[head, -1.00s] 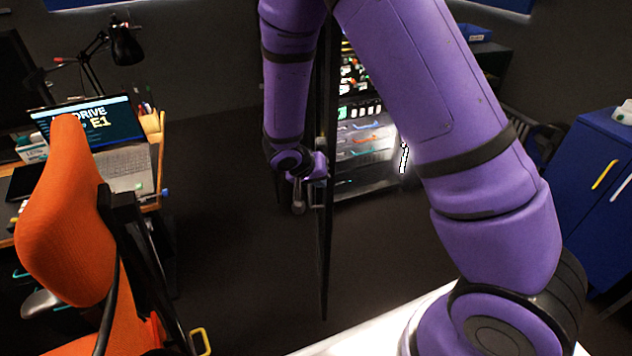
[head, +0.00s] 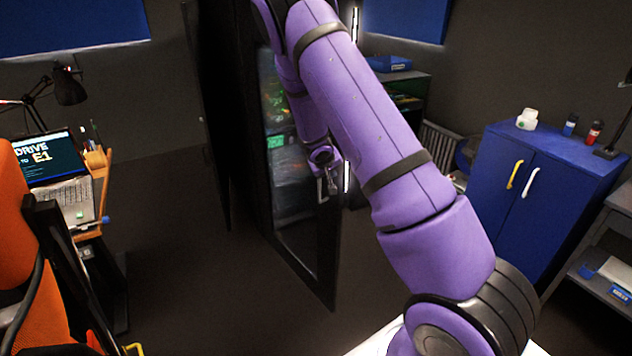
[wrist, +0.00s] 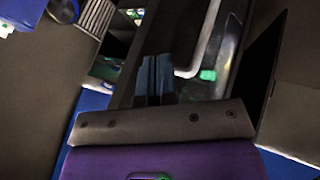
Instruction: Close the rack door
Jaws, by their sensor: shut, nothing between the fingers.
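The rack door (head: 297,235) is a tall dark-framed panel with a glazed middle, standing at a slant in the head view. Its lower right corner stands out toward me, so it looks ajar. Equipment with green lights shows through the glass. My gripper (head: 328,182) is shut and empty, at the door's right side. I cannot tell whether it touches the door. In the wrist view the gripper fingers (wrist: 155,77) are beside a pale rounded bar (wrist: 204,38) and a dark panel. My arm hides the upper right of the rack.
Another dark upright panel (head: 207,120) stands left of the door. A blue cabinet (head: 530,185) with bottles on top is at right, an orange chair (head: 12,225) and a laptop (head: 55,175) at left. The floor before the door is clear.

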